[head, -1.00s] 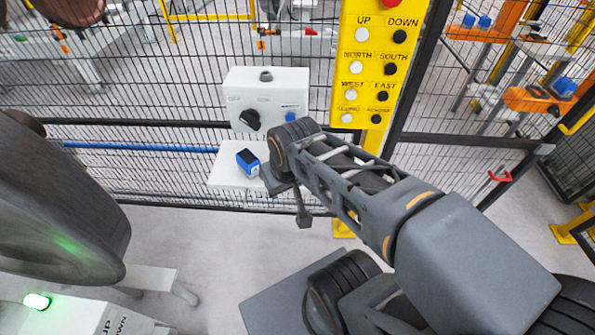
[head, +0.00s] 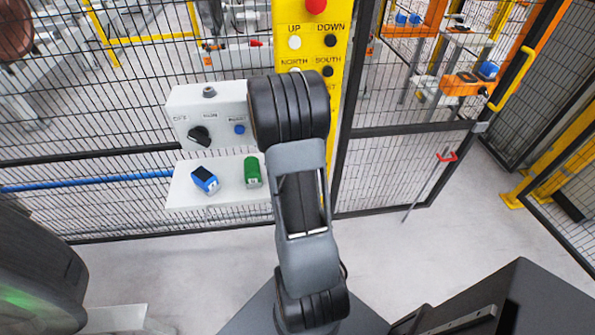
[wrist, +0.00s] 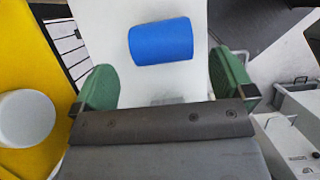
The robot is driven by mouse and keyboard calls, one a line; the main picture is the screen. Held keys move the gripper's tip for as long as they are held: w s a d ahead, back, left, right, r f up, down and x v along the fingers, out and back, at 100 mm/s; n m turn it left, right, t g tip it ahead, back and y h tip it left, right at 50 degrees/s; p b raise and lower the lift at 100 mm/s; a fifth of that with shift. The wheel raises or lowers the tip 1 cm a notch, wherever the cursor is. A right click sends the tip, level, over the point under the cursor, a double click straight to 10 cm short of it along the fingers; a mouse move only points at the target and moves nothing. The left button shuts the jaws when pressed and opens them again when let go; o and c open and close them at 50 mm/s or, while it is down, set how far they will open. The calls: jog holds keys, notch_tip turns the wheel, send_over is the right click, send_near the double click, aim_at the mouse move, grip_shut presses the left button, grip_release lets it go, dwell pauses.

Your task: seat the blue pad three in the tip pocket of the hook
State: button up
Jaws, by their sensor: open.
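A blue pad (head: 204,180) with a dark top and a white mark lies on the white shelf (head: 185,199); its number is too small to read. Beside it on the right is a green block (head: 252,171), also white-marked. In the wrist view my gripper (wrist: 172,85) is open, its green fingers apart with nothing between them. A blue rounded piece (wrist: 161,42) stands beyond the fingertips against a white surface; I cannot tell whether it is a button or a pad. In the head view my arm hides the gripper. I cannot make out the hook's tip pocket.
The white switch box (head: 185,97) with a black knob and blue button (head: 239,129) is above the shelf. A yellow button panel (head: 310,45) rises behind my arm. Mesh fence runs behind. Orange parts with blue pieces (head: 487,69) are beyond it. Floor at right is open.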

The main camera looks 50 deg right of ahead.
jog(key=x, duration=0.7)
jog(key=shift+f, duration=0.15)
jog(key=c, duration=1.1)
